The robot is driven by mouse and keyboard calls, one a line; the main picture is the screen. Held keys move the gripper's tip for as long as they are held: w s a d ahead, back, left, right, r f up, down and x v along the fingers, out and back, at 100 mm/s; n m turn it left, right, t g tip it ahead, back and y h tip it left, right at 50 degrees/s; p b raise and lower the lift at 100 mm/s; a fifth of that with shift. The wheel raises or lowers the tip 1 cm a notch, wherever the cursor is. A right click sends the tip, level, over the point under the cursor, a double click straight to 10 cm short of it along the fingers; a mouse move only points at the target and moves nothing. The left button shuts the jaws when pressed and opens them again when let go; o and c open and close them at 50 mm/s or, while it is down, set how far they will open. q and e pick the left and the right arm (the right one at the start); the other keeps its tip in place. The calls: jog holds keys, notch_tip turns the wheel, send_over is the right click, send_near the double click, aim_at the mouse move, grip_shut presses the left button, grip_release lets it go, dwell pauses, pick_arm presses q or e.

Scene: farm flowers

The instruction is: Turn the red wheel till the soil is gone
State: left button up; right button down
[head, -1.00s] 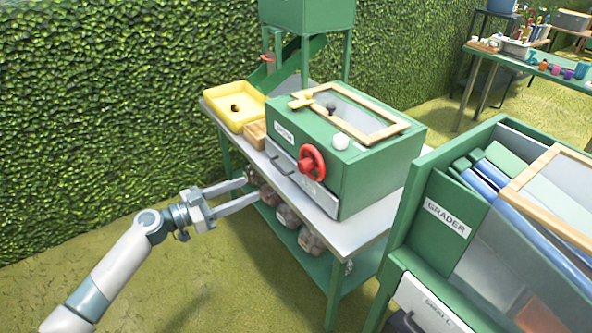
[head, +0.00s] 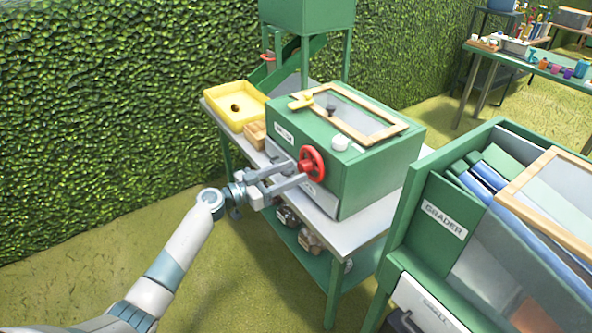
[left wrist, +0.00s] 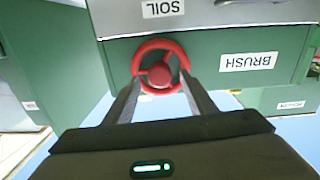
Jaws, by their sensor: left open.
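The red wheel (head: 318,154) is on the front of the green box labelled BRUSH (head: 375,170). It also shows in the left wrist view (left wrist: 144,58), with spokes and a central hub. My left gripper (head: 297,172) is open in front of the wheel. In the left wrist view its fingertips (left wrist: 160,80) lie over the two sides of the wheel's near rim; I cannot tell whether they touch it. A grey panel marked SOIL (left wrist: 190,14) shows beside the wheel. I cannot make out any soil. My right gripper is out of view.
The box stands on a grey-topped table (head: 370,222) with a yellow tray (head: 218,97) at its left. A green grader (head: 410,235) stands close on the right. A hedge (head: 110,110) runs behind. Open grass lies at the front left.

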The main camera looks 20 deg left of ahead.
pick_arm(q)
jog(key=shift+x, duration=1.1)
jog(key=shift+c, duration=0.4)
jog(key=c, duration=1)
